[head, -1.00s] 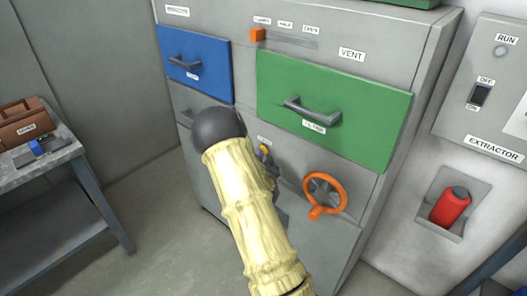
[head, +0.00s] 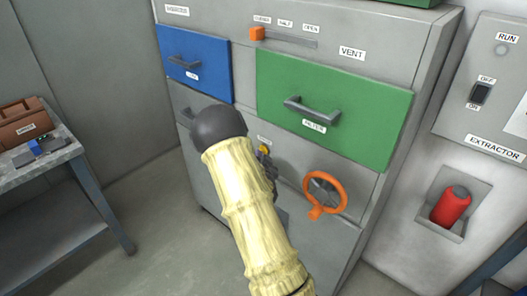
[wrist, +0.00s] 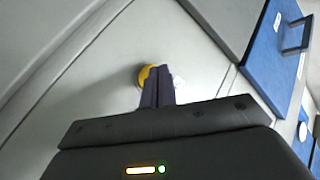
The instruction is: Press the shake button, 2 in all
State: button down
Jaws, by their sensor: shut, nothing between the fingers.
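A yellow button (head: 264,150) sits on the grey cabinet front, below a small label too blurred to read. In the wrist view the yellow button (wrist: 144,74) shows just left of my fingertips and is partly hidden by them. My gripper (wrist: 159,69) is shut and empty, its tips right at the button; I cannot tell whether they touch it. In the head view my gripper (head: 270,168) is mostly hidden behind my arm.
The cabinet has a blue drawer (head: 196,66), a green FILTER drawer (head: 335,105), an orange handwheel (head: 325,194) and an orange vent slider (head: 257,33). The EXTRACTOR panel (head: 487,90) and a red knob (head: 452,205) are right. A bench (head: 60,152) stands left.

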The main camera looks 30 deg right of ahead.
jog(key=shift+s+a, duration=0.1)
jog(key=shift+a, duration=0.2)
jog(key=a, duration=0.1)
jog(key=s+a, duration=0.1)
jog(key=a, duration=0.1)
jog(key=a+b, duration=0.1)
jog(key=shift+s+a, duration=0.35)
dwell(2.6)
jog(key=s+a+r+n+g+y, duration=0.1)
jog(key=s+a+n+g, duration=0.3)
jog(key=s, duration=0.4)
jog(key=s+a+r+n+g+y, duration=0.1)
jog(key=s+a+n+g+y, duration=0.2)
jog(key=s+a, duration=0.3)
jog(key=s+a+r+n+g+y, duration=0.1)
jog(key=s+a+n+g+y, duration=0.2)
jog(key=s, duration=0.8)
jog(key=a+n+g, duration=0.2)
jog(key=a, duration=0.1)
jog(key=shift+s, duration=0.15)
